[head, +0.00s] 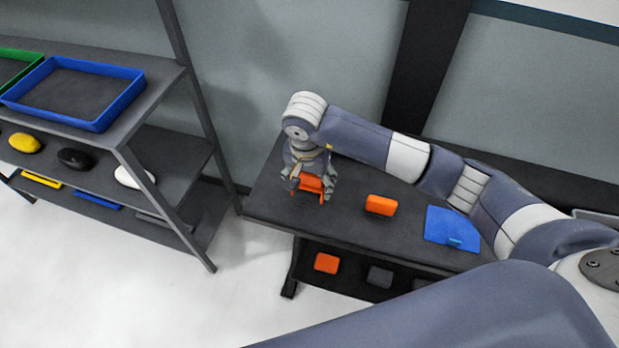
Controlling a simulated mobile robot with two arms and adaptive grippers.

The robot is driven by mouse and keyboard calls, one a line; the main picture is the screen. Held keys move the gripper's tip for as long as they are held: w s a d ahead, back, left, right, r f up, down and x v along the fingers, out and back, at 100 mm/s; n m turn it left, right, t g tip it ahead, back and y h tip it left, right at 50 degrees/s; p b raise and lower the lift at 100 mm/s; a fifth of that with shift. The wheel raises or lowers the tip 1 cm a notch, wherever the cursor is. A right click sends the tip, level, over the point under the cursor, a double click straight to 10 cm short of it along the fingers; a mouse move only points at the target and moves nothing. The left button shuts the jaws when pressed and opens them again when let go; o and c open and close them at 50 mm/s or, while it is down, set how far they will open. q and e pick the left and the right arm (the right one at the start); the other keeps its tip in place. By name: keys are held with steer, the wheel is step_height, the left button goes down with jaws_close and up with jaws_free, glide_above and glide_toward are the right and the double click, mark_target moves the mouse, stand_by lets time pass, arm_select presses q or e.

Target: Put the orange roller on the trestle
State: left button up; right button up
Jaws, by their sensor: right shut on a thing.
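My right gripper (309,174) points down over the left part of a dark table (330,222), which I take to be the trestle. It is shut on an orange thing (309,184) that looks like the orange roller. The fingers hide part of it. Its lower edge is at or just above the tabletop; I cannot tell whether it touches. My left gripper is not in view.
An orange block (380,205) and a blue flat piece with a handle (452,228) lie on the table to the right. Its lower shelf holds another orange block (327,263) and a grey one (380,277). A rack with a blue tray (125,98) stands at left.

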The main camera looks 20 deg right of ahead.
mark_target(309, 183)
steer(key=shift+w+d, duration=0.2)
steer(key=shift+w, duration=0.7)
steer(key=shift+w+f+p, duration=0.15)
steer(key=shift+f+p, duration=0.2)
steer(key=shift+p, duration=0.05)
step_height(309, 183, down, 3)
steer(key=shift+r+p, duration=0.1)
steer(key=shift+p, duration=0.4)
